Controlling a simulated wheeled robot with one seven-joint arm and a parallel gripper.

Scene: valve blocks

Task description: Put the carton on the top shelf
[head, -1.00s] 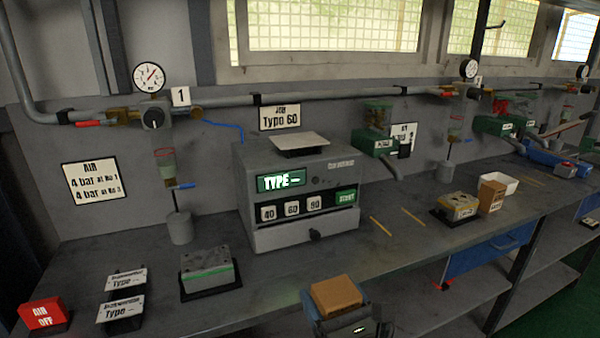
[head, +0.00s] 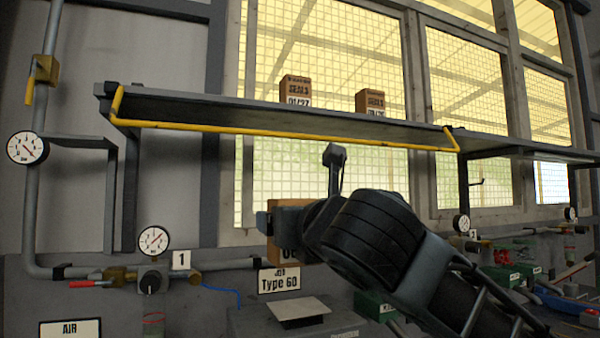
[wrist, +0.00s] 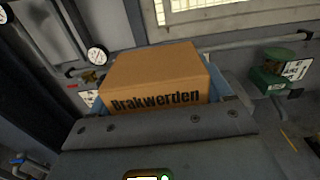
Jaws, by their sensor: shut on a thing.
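My gripper (head: 285,218) is shut on a brown carton (head: 275,248), in front of the back wall and below the top shelf (head: 220,110). In the head view my arm and gripper hide much of the carton. In the wrist view the carton (wrist: 152,75), with black lettering on its near side, sits between the bluish fingers (wrist: 160,98). The shelf is a long grey board with a yellow rail along its front. Two other cartons marked SEALS, a left one (head: 296,91) and a right one (head: 370,102), stand on it.
The yellow rail (head: 280,130) runs along the shelf's front edge, above my gripper. The shelf's left part looks clear. A gauge (head: 153,240) and pipes line the wall. The grey machine with a tilted plate (head: 298,311) stands below.

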